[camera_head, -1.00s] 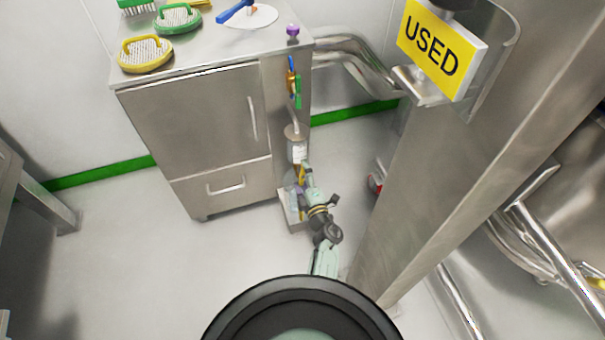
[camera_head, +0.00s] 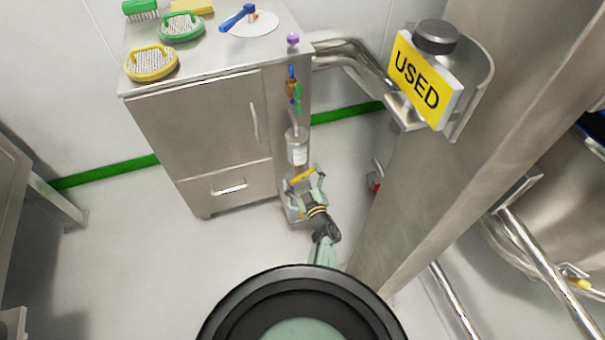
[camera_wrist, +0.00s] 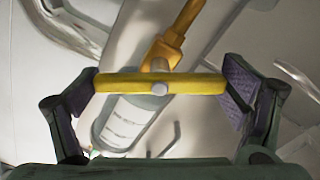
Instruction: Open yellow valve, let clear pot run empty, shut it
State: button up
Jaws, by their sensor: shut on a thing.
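The yellow valve handle (camera_wrist: 160,84) is a bar lying level across the wrist view, with a grey bolt at its middle. My gripper (camera_wrist: 160,90) spans the bar, with one finger against each end. In the head view my gripper (camera_head: 306,190) is low beside the cabinet's right side, just under the yellow handle (camera_head: 302,174). The clear pot (camera_head: 297,150) hangs upright above the valve and carries a white label. A clear cylinder (camera_wrist: 128,122), which looks like the pot, shows behind the bar. I cannot tell the liquid level in it.
A steel cabinet (camera_head: 205,130) stands left of the pot, with brushes and a blue-handled tool on top. A steel column (camera_head: 450,170) with a yellow USED sign (camera_head: 416,80) rises close on the right. The floor (camera_head: 140,230) left of the arm is clear.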

jog(key=m+p, duration=0.1)
jog(key=m, duration=0.4)
jog(key=shift+w+r+m+p, duration=0.1)
jog(key=shift+m+p, duration=0.25)
jog(key=shift+m, duration=0.05)
dwell(0.4)
jog(key=o, duration=0.9)
jog(key=v, duration=1.2)
